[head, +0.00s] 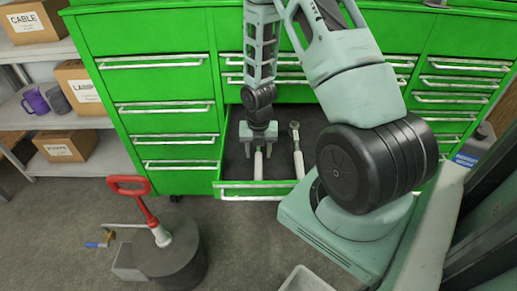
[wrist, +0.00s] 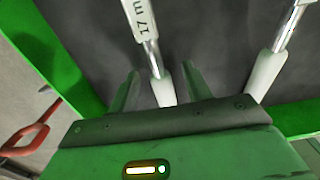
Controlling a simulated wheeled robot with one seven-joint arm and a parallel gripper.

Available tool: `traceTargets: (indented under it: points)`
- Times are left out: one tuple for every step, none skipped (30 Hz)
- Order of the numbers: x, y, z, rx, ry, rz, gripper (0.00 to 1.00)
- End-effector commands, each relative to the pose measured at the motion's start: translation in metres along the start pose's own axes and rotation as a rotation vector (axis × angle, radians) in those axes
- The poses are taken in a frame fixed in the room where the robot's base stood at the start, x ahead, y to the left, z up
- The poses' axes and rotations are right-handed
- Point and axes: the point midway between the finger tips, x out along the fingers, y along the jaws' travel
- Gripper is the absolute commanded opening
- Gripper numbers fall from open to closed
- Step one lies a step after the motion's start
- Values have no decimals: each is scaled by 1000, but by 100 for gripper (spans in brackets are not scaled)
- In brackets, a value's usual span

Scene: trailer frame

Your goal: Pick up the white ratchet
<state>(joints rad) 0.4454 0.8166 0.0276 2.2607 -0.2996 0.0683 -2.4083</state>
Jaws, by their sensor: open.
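Two white-handled tools lie side by side in the open green drawer. The left tool (head: 258,165), marked "17 m" in the wrist view (wrist: 140,28), has its far end hidden under my gripper in the head view. The right tool (head: 298,160) has a rounded head at its far end and also shows in the wrist view (wrist: 263,73). The rounded head suggests the right one is the ratchet, but I cannot tell for sure. My gripper (wrist: 160,80) is open, its fingers on either side of the left tool's handle. It appears in the head view (head: 258,135) above the drawer.
The open drawer (head: 255,190) has a raised green front with a pale handle bar. The green cabinet (head: 160,80) stands behind and beside it. Shelves with boxes (head: 65,147) are at far left.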

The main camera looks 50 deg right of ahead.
Motion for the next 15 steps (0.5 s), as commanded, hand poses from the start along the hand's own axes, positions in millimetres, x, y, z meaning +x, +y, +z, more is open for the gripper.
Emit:
traceTargets:
  points:
    - [2, 0, 0, 0, 0, 0, 49]
    - [3, 0, 0, 0, -1, 0, 49]
    - [3, 0, 0, 0, -1, 0, 49]
    - [3, 0, 0, 0, -2, 1, 49]
    - [3, 0, 0, 0, -2, 1, 49]
    - [3, 0, 0, 0, -2, 1, 49]
    - [3, 0, 0, 0, -1, 1, 49]
    - [3, 0, 0, 0, -1, 1, 49]
    - [3, 0, 0, 0, -1, 0, 38]
    - [3, 0, 0, 0, -1, 0, 30]
    - [3, 0, 0, 0, -1, 0, 21]
    - [3, 0, 0, 0, -1, 0, 10]
    - [3, 0, 0, 0, -1, 0, 2]
    - [3, 0, 0, 0, -1, 0, 0]
    - [3, 0, 0, 0, -1, 0, 0]
